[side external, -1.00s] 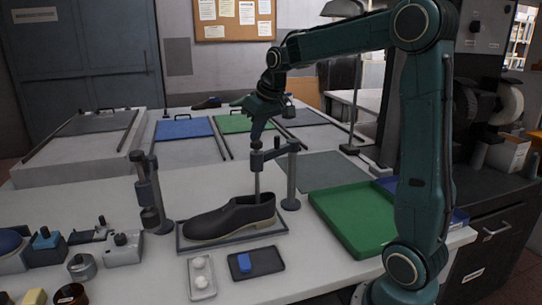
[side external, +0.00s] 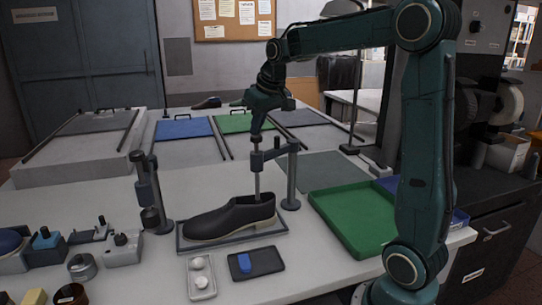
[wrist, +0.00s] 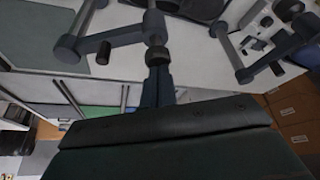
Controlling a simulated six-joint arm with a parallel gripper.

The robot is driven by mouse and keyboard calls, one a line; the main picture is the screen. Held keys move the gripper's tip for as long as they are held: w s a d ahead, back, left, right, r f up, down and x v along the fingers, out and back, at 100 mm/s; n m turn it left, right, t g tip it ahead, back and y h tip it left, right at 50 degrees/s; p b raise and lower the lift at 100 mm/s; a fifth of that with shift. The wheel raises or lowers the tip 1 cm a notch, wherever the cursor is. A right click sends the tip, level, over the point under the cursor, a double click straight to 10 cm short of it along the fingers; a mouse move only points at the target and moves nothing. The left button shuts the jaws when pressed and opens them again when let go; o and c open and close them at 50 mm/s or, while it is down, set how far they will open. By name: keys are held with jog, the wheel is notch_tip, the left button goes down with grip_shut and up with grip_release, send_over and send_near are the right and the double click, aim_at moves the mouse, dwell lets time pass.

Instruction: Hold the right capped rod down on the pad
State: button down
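The right capped rod (side external: 257,183) hangs upright through the arm of the right stand (side external: 291,180). Its lower end goes into the opening of a dark shoe (side external: 229,218), where the shoe hides it. I cannot see the pad or whether the rod meets it. My gripper (side external: 256,137) points down at the rod's cap, with its fingertips at the top of it. In the wrist view the fingers (wrist: 157,88) look closed together and reach the round cap (wrist: 156,56). They appear to touch it from above, not to grip around it.
The shoe rests on a grey-rimmed tray (side external: 232,239). A left stand (side external: 147,190) with its own rod is at the shoe's left. A green tray (side external: 357,247) lies at right. Small trays with white knobs (side external: 200,279) and a blue block (side external: 245,262) lie in front.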

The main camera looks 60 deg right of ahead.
notch_tip(320, 180, up, 7)
jog(key=shift+r, duration=0.15)
dwell(0.9)
jog(key=s+a+f+n, duration=0.1)
jog(key=s+a+f, duration=0.1)
jog(key=s+a, duration=0.9)
jog(key=s+a+f+n, duration=0.1)
jog(key=s+a+f, duration=0.2)
jog(key=s, duration=0.3)
jog(key=s+a+f+n+t+y, duration=0.1)
jog(key=s+a+f, duration=0.3)
jog(key=s+f, duration=0.2)
jog(key=shift+f, duration=0.2)
jog(key=c, duration=2.2)
grip_release()
